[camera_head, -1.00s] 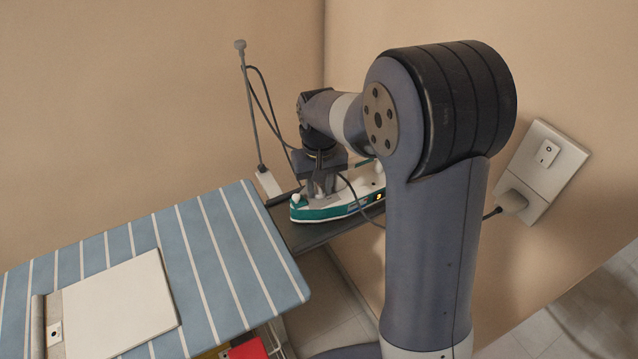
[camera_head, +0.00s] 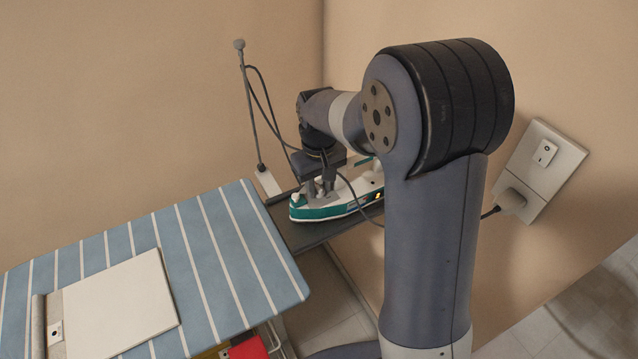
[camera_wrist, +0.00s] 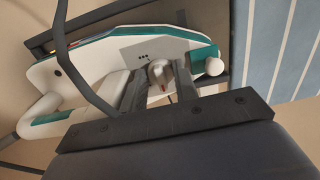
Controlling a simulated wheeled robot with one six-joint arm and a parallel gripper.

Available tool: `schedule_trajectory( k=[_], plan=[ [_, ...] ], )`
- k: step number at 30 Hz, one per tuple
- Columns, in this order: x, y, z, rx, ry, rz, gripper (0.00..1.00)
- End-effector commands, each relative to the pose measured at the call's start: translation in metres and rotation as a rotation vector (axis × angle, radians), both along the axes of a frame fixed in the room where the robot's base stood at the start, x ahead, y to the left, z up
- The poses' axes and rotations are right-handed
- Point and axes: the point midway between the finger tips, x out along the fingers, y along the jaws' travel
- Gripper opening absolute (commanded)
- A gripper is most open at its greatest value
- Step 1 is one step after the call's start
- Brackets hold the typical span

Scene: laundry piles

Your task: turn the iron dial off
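The white and teal iron (camera_head: 345,208) lies on a dark rest beyond the striped board. A small orange light glows on its side in the head view. The iron (camera_wrist: 95,65) also shows in the wrist view, with its pale dial (camera_wrist: 160,73) bearing a small reddish mark. My gripper (camera_wrist: 163,72) points down over the iron, with one finger on each side of the dial. The fingers are apart with the dial between them; whether they touch it is unclear. In the head view my gripper (camera_head: 319,187) is low at the iron's near-left end, and the dial is hidden.
A cord holder (camera_head: 250,110) rises behind the iron, and a cable crosses near my wrist. A wall socket (camera_head: 540,165) with a plug is at right.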

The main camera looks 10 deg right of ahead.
Motion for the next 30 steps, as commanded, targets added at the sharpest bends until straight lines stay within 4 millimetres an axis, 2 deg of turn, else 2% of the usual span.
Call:
schedule_trajectory(
  k=[1,7,17,30],
  plan=[
    [0.0003,0.0001,0.0004,0.000,-0.001,0.000,0.33],
    [0.0000,-0.0001,0.0002,0.000,0.000,0.000,0.48],
    [-0.0001,-0.0006,-0.0005,-0.001,0.001,-0.034,0.48],
    [-0.0005,0.0008,-0.0015,-0.001,0.001,-0.410,0.48]
  ],
)
